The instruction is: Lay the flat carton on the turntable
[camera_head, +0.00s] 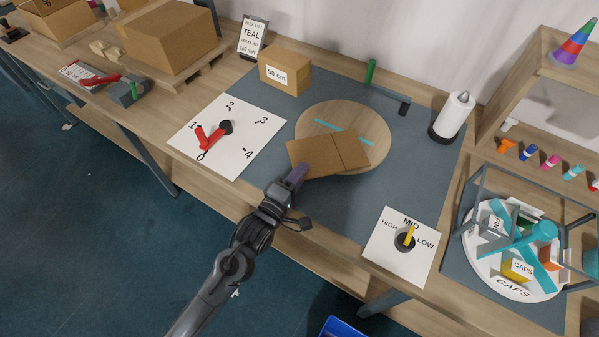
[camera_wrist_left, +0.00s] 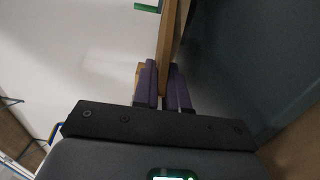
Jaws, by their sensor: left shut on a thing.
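The flat carton (camera_head: 329,154) is a brown cardboard sheet with a crease line across it. In the head view it overlaps the front left part of the round wooden turntable (camera_head: 372,150), which has a teal stripe. I cannot tell whether the carton touches the turntable. My left gripper (camera_head: 298,174) is shut on the carton's near left edge. In the left wrist view the purple fingers (camera_wrist_left: 165,85) pinch the carton (camera_wrist_left: 167,45), which shows edge-on. My right gripper is not in view.
A box marked 90 (camera_head: 285,72) stands behind left of the turntable. A dial card with a red pointer (camera_head: 227,137) lies left, a MID dial card (camera_head: 401,247) front right. A caged carousel (camera_head: 512,251) stands far right.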

